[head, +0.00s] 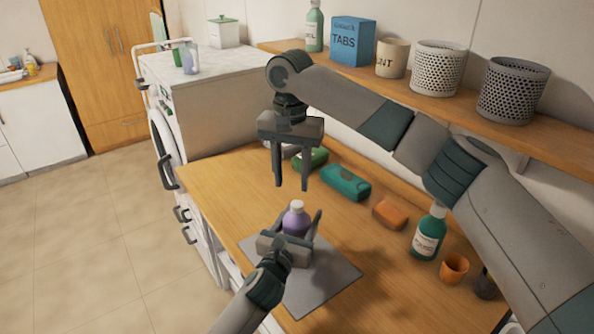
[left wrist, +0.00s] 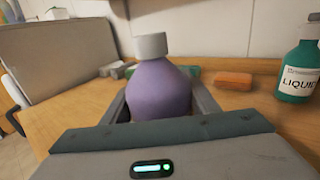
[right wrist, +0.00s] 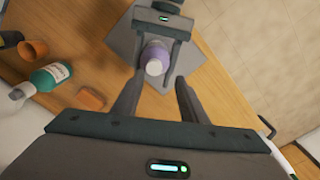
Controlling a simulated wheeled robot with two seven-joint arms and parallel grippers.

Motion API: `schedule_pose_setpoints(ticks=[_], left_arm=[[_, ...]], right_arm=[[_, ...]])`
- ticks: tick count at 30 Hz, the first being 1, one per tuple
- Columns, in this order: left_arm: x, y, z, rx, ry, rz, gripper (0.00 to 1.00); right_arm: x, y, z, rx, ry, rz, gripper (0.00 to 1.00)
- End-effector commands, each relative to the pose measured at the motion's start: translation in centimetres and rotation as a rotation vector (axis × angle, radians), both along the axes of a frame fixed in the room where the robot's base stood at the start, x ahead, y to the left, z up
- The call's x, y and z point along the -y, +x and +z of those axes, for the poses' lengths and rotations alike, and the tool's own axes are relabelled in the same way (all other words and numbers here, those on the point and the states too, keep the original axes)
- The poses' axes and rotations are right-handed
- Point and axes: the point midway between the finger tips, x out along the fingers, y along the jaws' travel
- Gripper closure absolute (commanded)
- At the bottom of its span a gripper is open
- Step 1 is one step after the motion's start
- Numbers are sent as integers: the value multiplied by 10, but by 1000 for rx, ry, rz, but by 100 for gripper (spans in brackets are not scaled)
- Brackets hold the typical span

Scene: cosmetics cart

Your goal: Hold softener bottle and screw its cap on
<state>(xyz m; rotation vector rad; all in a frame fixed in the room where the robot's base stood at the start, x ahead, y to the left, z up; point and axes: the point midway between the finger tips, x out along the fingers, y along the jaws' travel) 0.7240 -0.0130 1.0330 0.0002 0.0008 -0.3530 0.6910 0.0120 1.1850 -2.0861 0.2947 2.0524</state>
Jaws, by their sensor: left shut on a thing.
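The softener bottle (head: 294,222) is purple and stands upright on a grey mat (head: 338,276). It also shows in the left wrist view (left wrist: 158,92) and the right wrist view (right wrist: 155,52). A whitish cap (left wrist: 150,46) sits on top of its neck; how tightly it is seated I cannot tell. My left gripper (head: 299,216) is shut on the bottle's body, one finger on each side. My right gripper (head: 291,187) points down above the bottle, open and empty, with a gap between its fingers and the cap.
Green packs (head: 345,182), an orange block (head: 390,213), a teal bottle (head: 428,236) and an orange cup (head: 454,268) stand right of the mat on the wooden counter. A shelf (head: 420,95) with containers runs along the wall. A washing machine (head: 200,90) stands behind.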

Motion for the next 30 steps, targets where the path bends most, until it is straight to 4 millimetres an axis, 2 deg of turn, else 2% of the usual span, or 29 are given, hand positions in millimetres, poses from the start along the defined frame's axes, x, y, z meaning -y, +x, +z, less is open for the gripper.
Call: schedule_pose_setpoints(ticks=[30], left_arm=[[0, 0, 0, 0, 0, 0, 100]], right_arm=[[7, -1, 12, -11, -20, 1578, 61]])
